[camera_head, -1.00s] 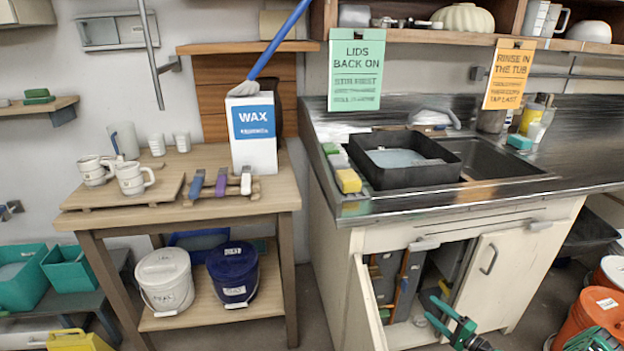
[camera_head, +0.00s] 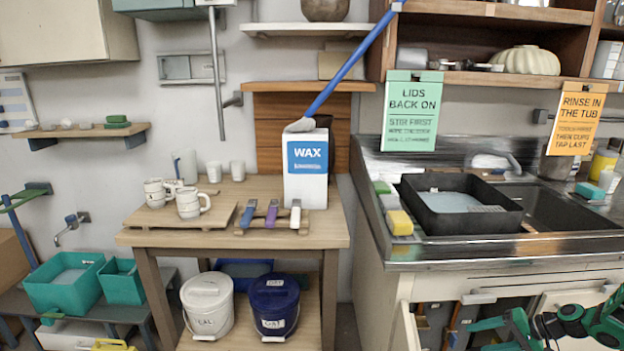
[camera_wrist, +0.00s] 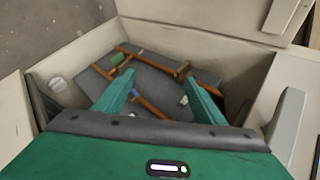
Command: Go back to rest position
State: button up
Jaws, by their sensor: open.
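My gripper (camera_head: 478,337) is at the bottom right of the head view, in front of the open sink cabinet (camera_head: 377,300). It is green with two teal fingers. In the wrist view my gripper (camera_wrist: 160,95) has its two fingers spread apart with nothing between them. Both fingers point into the cabinet, where orange-brown pipes (camera_wrist: 150,107) and grey panels (camera_wrist: 165,85) show. The lower part of the cabinet opening is cut off in the head view.
A wooden table (camera_head: 236,240) holds mugs, brushes and a WAX box (camera_head: 305,172). A white bucket (camera_head: 208,307) and a blue bucket (camera_head: 274,307) stand on its lower shelf. A black tub (camera_head: 462,212) sits on the sink counter. An open cabinet door (camera_head: 406,328) is beside my gripper.

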jog(key=s+a+r+g+h, duration=0.2)
jog(key=s+r, duration=0.3)
jog(key=r, duration=0.3)
jog(key=s+a+r+n+g+h, duration=0.15)
jog(key=s+r, duration=0.25)
jog(key=r, duration=0.5)
jog(key=s+a+r+g+h, duration=0.1)
jog(key=s+a+r+h, duration=0.2)
jog(key=s+r, duration=0.35)
jog(key=s+a+r, duration=0.2)
jog(key=s+r, duration=0.1)
jog(key=s, duration=0.4)
jog(key=s+a+r+m+h, duration=0.1)
jog(key=s+a+r, duration=0.1)
jog(key=s+r, duration=0.2)
jog(key=s+a+r+m, duration=0.1)
jog(key=s+r, duration=0.3)
jog(key=s, duration=0.6)
jog(key=shift+s+a+r+g+h, duration=0.15)
jog(key=shift+a+g+h, duration=0.2)
jog(key=shift+a, duration=0.5)
jog(key=shift+w+f, duration=0.25)
jog(key=shift+w, duration=0.4)
